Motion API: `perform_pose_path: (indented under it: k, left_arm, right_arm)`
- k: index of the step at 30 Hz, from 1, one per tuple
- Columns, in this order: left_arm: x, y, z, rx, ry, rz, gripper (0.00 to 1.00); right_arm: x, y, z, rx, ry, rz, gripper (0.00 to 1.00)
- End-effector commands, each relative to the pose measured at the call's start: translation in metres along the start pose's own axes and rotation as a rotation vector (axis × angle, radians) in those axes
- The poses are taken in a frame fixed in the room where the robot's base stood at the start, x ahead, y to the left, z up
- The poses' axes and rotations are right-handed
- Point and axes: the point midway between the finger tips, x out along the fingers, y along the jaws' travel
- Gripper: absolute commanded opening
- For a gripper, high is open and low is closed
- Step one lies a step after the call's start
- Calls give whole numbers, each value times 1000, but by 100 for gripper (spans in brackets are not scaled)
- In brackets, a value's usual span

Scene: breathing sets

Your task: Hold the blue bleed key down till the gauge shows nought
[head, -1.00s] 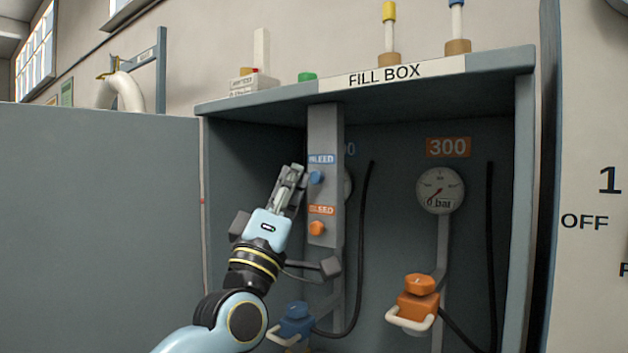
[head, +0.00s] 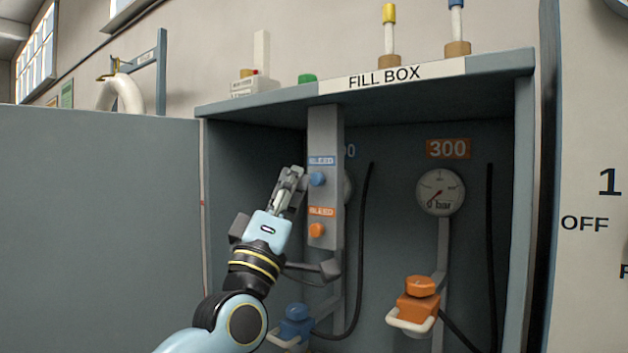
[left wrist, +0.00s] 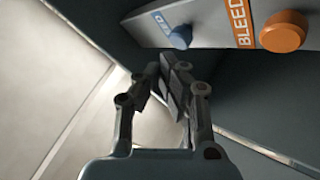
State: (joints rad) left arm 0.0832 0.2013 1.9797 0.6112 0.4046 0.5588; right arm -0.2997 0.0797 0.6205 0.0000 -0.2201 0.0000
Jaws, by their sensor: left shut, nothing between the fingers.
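The blue bleed key (head: 317,179) sticks out from the grey upright panel under a blue label; it also shows in the left wrist view (left wrist: 180,37). My left gripper (head: 296,171) is shut and empty, just left of the key. In the left wrist view its fingertips (left wrist: 166,72) lie below the key with a gap between. The gauge (head: 347,186) beside the blue key is almost wholly hidden behind the panel, and its needle cannot be read. My right gripper is in neither view.
An orange bleed key (head: 317,230) sits below the blue one. A blue valve (head: 295,325) and an orange valve (head: 418,300) stand lower in the fill box (head: 520,200). Black hoses hang inside.

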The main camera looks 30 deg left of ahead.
Motion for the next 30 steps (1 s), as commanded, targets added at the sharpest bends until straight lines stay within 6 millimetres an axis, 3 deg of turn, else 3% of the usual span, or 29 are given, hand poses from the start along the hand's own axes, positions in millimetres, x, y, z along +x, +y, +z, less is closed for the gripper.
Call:
perform_pose_path:
  k: [30]
  left_arm:
    - [7, -5, 5, 0, 0, 0, 0]
  right_arm:
    - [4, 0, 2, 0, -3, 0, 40]
